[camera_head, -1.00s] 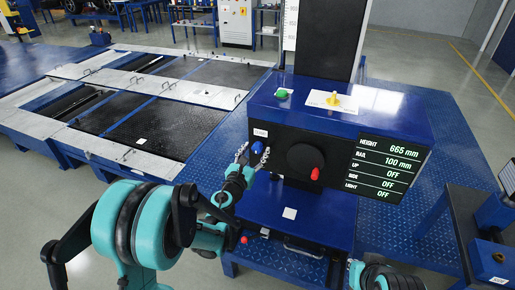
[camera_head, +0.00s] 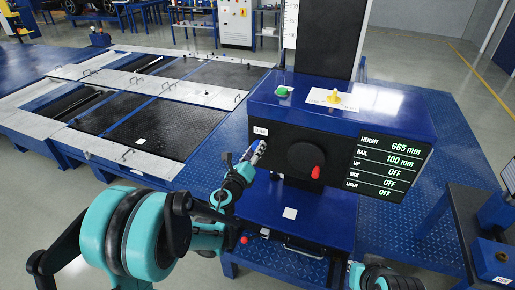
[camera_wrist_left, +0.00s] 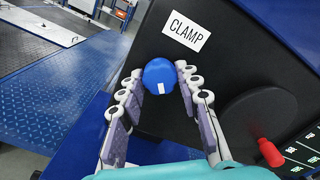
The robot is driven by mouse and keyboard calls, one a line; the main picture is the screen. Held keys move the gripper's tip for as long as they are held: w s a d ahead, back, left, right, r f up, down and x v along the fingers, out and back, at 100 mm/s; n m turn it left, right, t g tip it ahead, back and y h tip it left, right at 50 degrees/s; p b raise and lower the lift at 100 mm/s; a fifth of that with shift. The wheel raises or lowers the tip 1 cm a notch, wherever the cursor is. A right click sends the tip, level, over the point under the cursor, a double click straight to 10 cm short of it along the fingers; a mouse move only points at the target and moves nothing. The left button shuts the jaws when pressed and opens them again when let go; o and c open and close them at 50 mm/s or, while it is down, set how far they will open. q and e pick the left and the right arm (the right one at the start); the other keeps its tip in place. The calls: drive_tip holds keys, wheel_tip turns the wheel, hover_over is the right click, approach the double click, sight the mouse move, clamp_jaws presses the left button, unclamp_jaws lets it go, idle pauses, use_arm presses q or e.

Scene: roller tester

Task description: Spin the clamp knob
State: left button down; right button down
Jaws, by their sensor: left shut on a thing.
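The clamp knob is a round blue knob (camera_wrist_left: 158,74) with a white mark, on the black front panel beside a "CLAMP" label (camera_wrist_left: 187,31). In the head view the knob (camera_head: 262,147) is mostly covered by my fingers. My left gripper (camera_head: 254,153) reaches it from the lower left. In the left wrist view its two fingers (camera_wrist_left: 160,83) stand on either side of the knob, shut on it. My right gripper is not in view; only a teal and black part of my right arm shows at the bottom.
Right of the knob is a black round dial with a red handle (camera_head: 316,172). A readout (camera_head: 388,165) shows height 665 mm and rail 100 mm. A green button (camera_head: 282,91) and a yellow knob (camera_head: 334,96) are on top of the blue housing (camera_head: 400,118).

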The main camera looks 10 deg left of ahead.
use_arm(q)
drive_tip(key=n+b, duration=0.1)
drive_tip(key=n, duration=0.7)
drive_tip(key=n+b, duration=0.1)
drive_tip(key=n, duration=0.7)
idle(0.3)
